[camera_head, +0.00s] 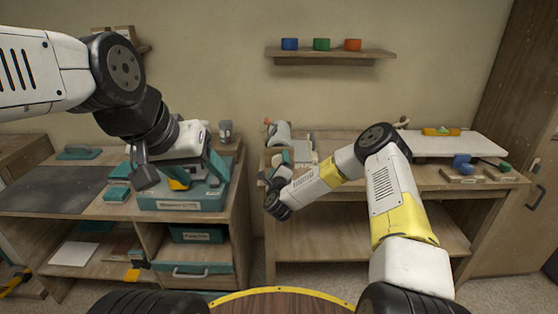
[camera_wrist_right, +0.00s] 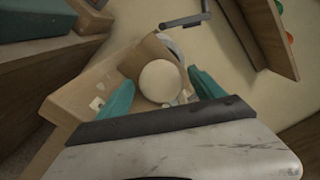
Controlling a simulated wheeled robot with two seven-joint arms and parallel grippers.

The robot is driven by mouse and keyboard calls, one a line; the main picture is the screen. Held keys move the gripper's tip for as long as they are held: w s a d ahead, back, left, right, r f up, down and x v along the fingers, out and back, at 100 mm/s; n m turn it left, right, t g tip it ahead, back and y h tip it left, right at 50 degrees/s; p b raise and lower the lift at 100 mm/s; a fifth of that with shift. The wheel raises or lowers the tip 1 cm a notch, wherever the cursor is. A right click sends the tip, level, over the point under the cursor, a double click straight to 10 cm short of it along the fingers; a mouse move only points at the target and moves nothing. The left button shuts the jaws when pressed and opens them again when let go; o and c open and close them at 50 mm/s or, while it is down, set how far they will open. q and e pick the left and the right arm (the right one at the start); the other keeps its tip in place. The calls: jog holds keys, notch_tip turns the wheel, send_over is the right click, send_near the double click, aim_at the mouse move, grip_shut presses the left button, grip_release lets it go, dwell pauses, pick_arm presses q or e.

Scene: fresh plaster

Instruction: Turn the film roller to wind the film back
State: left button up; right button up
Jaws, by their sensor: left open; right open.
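In the right wrist view, a cream round roll end (camera_wrist_right: 160,81), which looks like the film roller, sits on a wooden bench top. The teal fingers of my right gripper (camera_wrist_right: 162,92) are open, one on each side of it; I cannot tell whether they touch it. In the head view, a pale roll (camera_head: 281,133) stands at the left end of the right bench, just beyond my right gripper (camera_head: 277,168). My left gripper (camera_head: 176,167) is open above a teal case (camera_head: 182,203) on the left bench.
A grey bent rod (camera_wrist_right: 186,20) lies beyond the roll in the wrist view. A wall shelf (camera_head: 331,53) holds blue, green and orange pots. A white board (camera_head: 455,143) and small sanding tools lie on the right bench. A round table edge (camera_head: 282,290) is nearest me.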

jog(key=s, duration=0.7)
jog(key=shift+s, duration=0.4)
